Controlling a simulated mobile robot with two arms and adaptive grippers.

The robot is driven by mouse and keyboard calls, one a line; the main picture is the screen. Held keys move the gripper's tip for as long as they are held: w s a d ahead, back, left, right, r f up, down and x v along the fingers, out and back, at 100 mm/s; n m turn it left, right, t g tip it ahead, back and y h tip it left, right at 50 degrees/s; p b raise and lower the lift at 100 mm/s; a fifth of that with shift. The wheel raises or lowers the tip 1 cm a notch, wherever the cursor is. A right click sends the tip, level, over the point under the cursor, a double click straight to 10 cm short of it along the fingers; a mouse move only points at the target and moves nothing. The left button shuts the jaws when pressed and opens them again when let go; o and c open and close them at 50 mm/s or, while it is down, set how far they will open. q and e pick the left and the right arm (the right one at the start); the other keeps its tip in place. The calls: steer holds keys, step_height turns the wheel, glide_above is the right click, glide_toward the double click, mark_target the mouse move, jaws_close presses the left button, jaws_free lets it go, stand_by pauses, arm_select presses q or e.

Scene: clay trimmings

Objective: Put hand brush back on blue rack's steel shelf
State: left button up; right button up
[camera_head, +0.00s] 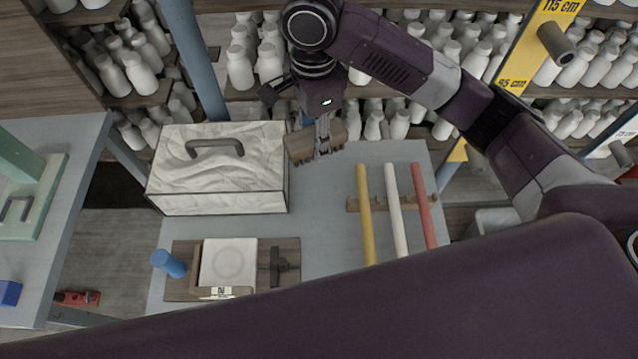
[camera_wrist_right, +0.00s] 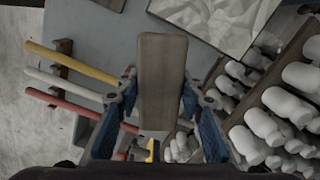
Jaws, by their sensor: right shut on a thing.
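The hand brush (camera_head: 300,146) has a wooden block body. My right gripper (camera_head: 323,135) is shut on it. In the right wrist view the brush (camera_wrist_right: 162,70) stands out between the two blue-padded fingers (camera_wrist_right: 157,108). In the head view it appears over the far edge of the grey steel shelf (camera_head: 330,200), right of a clay-filled box; its height above the shelf is hard to tell. The blue rack shows a blue post (camera_head: 197,60) at the back left. My left gripper is not in view.
Shelves of white bottles (camera_head: 240,68) stand behind. Bare shelf lies between box and rods.

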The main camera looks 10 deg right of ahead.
glide_above(315, 192)
step_height(315, 192, down, 12)
steer(key=shift+s+d+f+p, duration=0.1)
steer(key=shift+f+p, duration=0.15)
steer(key=shift+p, duration=0.2)
step_height(315, 192, down, 5)
steer(key=shift+r, duration=0.15)
steer(key=shift+f, duration=0.35)
steer(key=o, duration=1)
steer(key=shift+f, duration=0.1)
step_height(315, 192, up, 12)
steer(key=shift+r+b, duration=0.15)
steer(key=shift+b, duration=0.35)
